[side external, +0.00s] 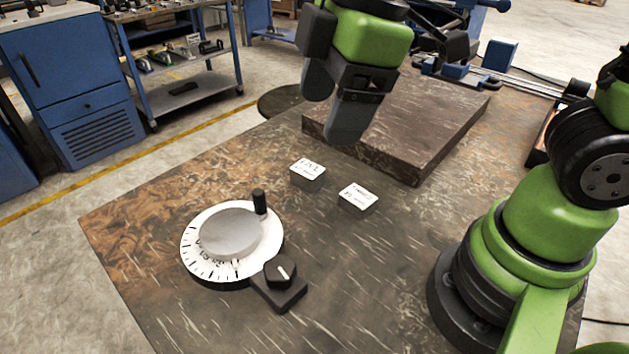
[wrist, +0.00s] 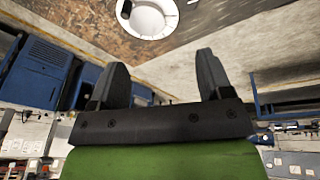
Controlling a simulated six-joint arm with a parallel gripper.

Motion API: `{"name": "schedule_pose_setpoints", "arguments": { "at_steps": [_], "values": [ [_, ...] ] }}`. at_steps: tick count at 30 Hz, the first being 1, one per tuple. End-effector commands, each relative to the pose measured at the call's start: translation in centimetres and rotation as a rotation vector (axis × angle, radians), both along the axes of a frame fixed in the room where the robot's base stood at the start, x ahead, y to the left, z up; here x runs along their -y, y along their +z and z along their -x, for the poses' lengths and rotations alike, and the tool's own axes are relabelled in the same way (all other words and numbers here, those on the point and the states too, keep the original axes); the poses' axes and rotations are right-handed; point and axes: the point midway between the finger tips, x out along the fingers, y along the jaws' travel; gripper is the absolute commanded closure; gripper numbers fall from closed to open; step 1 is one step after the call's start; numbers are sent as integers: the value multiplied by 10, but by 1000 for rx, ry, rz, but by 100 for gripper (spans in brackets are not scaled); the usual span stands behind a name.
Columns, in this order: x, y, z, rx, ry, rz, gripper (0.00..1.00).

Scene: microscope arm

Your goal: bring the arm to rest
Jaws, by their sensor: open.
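My gripper (side external: 333,108) hangs in the air above the far part of the work table, in front of the raised dark slab. Its two dark fingers are apart with nothing between them. In the wrist view my gripper (wrist: 160,82) also shows spread, empty fingers, pointing toward the table edge. My green and black arm runs out of view at the top, so its whole pose is hidden. My base stands at the right of the table (side external: 385,260).
A white dial (side external: 190,250) with a grey hub and black handle sits on the table, with a small black knob (side external: 281,270) beside it. Two small white-topped blocks (side external: 308,171) (side external: 357,197) lie near my gripper. The slab (side external: 440,125) is behind. A blue cabinet (side external: 75,80) stands left.

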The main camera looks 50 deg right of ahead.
Motion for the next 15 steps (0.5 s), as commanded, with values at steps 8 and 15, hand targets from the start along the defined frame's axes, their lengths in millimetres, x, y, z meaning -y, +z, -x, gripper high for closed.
{"name": "schedule_pose_setpoints", "arguments": {
  "at_steps": [8, 15],
  "values": [
    [56, 48, 52, 82, -847, -347, 28],
    [71, 55, 82, 103, -1244, -568, 28]
  ]
}}
